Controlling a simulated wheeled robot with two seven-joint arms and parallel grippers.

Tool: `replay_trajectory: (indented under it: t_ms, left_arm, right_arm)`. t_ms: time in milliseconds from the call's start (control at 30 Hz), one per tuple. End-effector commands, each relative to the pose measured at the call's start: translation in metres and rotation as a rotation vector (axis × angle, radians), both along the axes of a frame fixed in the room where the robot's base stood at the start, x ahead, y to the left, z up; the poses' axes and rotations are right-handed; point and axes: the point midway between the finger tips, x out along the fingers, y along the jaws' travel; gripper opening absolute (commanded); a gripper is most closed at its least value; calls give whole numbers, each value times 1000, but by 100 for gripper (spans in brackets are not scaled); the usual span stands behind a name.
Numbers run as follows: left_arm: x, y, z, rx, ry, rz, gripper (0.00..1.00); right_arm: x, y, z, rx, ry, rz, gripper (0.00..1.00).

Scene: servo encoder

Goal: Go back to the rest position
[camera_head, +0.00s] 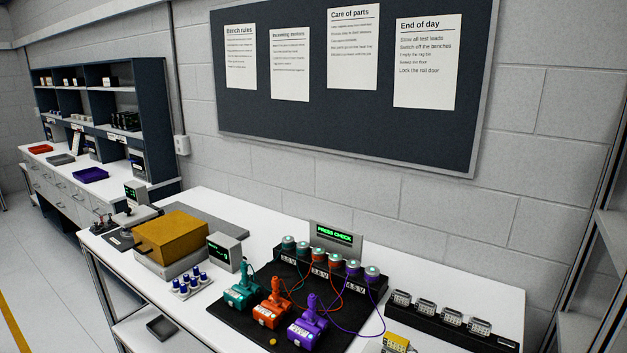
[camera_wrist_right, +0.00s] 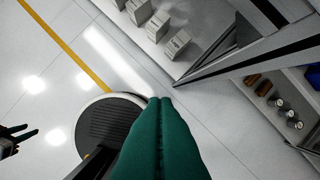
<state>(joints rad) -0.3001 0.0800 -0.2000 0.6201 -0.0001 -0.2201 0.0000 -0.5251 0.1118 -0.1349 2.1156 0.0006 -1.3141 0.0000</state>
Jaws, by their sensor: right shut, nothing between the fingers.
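My right gripper (camera_wrist_right: 160,101) shows in the right wrist view as two long green fingers. They are pressed together and empty, over the pale floor beside the round base of my own body. A dark pronged shape (camera_wrist_right: 16,140) at the left edge of that view may be my left gripper; its fingers are too dark and small to judge. Neither gripper shows in the head view. There, the white bench (camera_head: 455,290) holds a black mat (camera_head: 240,326) with teal (camera_head: 243,291), orange (camera_head: 273,310) and purple (camera_head: 307,325) devices, wired to a row of round-topped units.
A sign reading PRESS CHECK (camera_head: 335,236) stands behind the units. A yellow-brown box (camera_head: 175,238) and blue-topped parts (camera_head: 189,282) are on the left. Metal connectors (camera_head: 425,309) sit on a black strip. In the wrist view, a dark frame post (camera_wrist_right: 245,62) stands right of my gripper.

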Motion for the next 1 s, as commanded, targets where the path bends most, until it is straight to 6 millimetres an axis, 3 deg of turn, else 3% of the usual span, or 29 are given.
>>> replay_trajectory:
  t_ms: [267,400,600,800,1000]
  left_arm:
    - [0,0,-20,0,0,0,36]
    - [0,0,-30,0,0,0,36]
    - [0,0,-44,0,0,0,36]
    - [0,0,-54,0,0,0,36]
    - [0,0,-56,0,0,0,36]
  right_arm:
    - [-17,-1,-142,-5,58,9,0]
    - [-47,-5,-220,-9,89,16,0]
    - [-109,-15,-311,-15,134,27,0]
    - [-168,-27,-360,-20,164,34,0]
    - [-193,-32,-373,-22,175,38,0]
